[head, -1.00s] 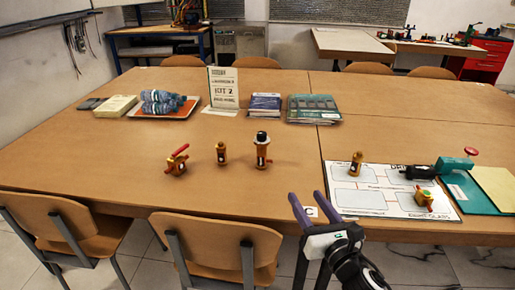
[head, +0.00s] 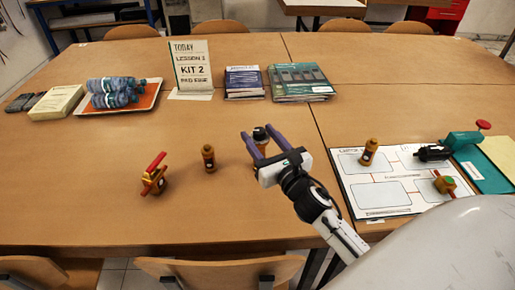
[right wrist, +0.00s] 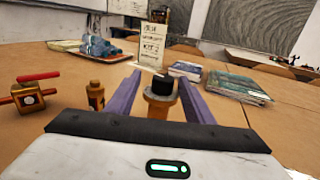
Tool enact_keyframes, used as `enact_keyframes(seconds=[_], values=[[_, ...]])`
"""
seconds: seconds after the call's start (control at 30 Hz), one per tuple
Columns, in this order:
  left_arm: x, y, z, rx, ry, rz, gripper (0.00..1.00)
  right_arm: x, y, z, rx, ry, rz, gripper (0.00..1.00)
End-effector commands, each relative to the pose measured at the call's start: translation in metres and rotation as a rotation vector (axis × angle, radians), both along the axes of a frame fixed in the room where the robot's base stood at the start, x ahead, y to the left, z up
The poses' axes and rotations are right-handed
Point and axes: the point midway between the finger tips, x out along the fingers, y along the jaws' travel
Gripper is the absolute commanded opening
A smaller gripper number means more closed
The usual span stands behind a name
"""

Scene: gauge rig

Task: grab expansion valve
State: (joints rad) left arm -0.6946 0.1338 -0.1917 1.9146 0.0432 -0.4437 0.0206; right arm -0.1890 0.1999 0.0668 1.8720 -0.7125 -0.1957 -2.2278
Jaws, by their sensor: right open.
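A brass fitting with a black cap, which looks like the expansion valve (head: 261,135), stands upright on the table; its label cannot be read. My right gripper (head: 257,132) is open, with its two purple fingers on either side of this fitting. In the right wrist view the black-capped fitting (right wrist: 160,97) stands between the open fingers (right wrist: 160,80), and I cannot tell whether either touches it. In the head view the gripper hides the lower part of the fitting. My left gripper is not in view.
A smaller brass fitting (head: 208,158) and a red-handled valve (head: 153,175) stand to the left. A tray of bottles (head: 147,103), a sign (head: 190,72) and booklets (head: 300,80) lie behind.

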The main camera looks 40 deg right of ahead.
Motion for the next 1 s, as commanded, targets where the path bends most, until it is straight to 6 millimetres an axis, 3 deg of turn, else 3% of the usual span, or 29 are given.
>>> enact_keyframes(seconds=[0.43,0.73,1.0], values=[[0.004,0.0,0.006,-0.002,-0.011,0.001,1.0,0.051,-0.013,-0.002,0.0,-0.001,0.001,0.48],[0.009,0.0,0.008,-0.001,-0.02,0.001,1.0,0.055,-0.013,-0.003,0.0,0.001,0.001,0.48],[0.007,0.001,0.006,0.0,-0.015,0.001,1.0,0.055,-0.013,-0.003,0.0,0.001,0.001,0.02]])
